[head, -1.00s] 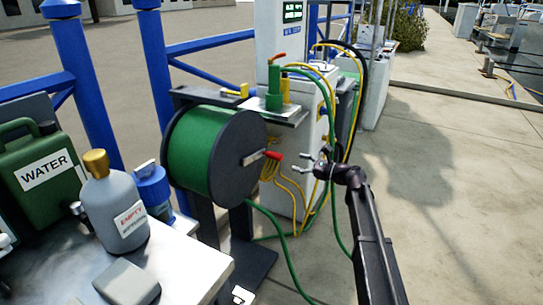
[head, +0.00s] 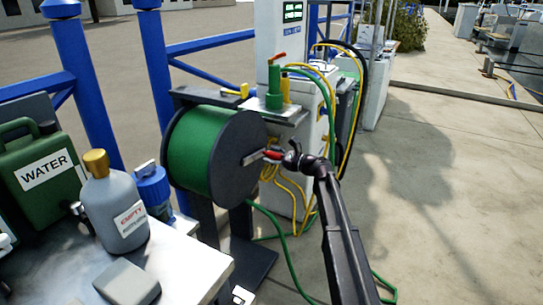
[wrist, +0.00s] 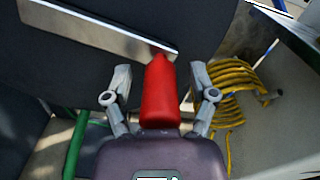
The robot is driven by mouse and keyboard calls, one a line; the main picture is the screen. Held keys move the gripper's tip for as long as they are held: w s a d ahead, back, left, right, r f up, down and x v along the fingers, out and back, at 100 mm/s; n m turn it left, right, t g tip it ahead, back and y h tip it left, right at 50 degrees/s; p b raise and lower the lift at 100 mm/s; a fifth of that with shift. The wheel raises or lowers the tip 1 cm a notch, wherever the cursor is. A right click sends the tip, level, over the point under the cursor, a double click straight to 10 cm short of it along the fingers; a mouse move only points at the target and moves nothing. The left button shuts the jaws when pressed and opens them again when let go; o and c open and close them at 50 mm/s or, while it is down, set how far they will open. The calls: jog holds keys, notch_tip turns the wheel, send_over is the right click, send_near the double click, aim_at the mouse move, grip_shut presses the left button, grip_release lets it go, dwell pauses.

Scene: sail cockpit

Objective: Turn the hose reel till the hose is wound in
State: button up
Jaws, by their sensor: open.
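The hose reel (head: 190,150) has a green drum and a dark round side plate (head: 236,165). A metal crank arm (head: 253,158) on the plate carries a red handle (head: 274,154). The handle also shows in the wrist view (wrist: 160,92). My gripper (head: 277,155) is at the handle; in the wrist view its two fingers (wrist: 157,85) stand open, one on each side of the handle, with a gap on both sides. Green hose (head: 270,217) hangs from the reel down to the ground, and part of it (head: 384,287) lies on the paving at the right.
A white service pedestal (head: 280,70) with yellow and green hoses stands behind the reel. Coiled yellow hose (wrist: 240,85) hangs close by in the wrist view. A table (head: 190,260) with a grey bottle (head: 113,215) and a green water can (head: 40,165) is at the left.

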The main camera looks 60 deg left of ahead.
grip_shut()
jog(key=shift+w, duration=0.1)
